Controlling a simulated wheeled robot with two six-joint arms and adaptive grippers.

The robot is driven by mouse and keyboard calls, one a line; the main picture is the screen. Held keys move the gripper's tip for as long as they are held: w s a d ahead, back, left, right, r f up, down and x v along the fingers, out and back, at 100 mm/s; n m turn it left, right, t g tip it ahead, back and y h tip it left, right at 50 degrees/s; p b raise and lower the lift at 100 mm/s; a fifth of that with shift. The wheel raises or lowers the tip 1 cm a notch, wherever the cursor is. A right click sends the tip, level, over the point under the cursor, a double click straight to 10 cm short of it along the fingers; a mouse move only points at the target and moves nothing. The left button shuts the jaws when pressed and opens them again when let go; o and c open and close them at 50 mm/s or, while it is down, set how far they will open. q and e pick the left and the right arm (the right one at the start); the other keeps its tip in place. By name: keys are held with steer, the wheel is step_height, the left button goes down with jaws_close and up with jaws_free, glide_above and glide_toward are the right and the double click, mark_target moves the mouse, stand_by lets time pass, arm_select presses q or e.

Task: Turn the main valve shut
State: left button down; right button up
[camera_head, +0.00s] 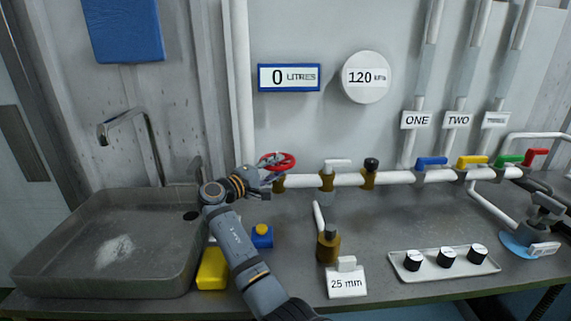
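A red handwheel valve (277,160) sits at the left end of the white horizontal pipe (345,179), on a brass body (279,184). I take this to be the main valve. My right arm rises from the bottom middle, and my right gripper (272,175) is at the wheel's lower left side, close to or touching it. The gripper is small and dark here, so I cannot tell whether its fingers are open or shut on the rim. The gripper partly covers the valve's lower left. My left gripper is not in view.
A grey sink (30,268) with a tap is at left. A yellow block (212,270) and a blue box (262,237) flank my arm. Coloured lever valves line the pipe at right. The wall display (289,77) reads 0 litres, the gauge (366,77) 120 kPa.

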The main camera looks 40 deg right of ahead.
steer(key=v, duration=0.7)
steer(key=shift+r, duration=0.1)
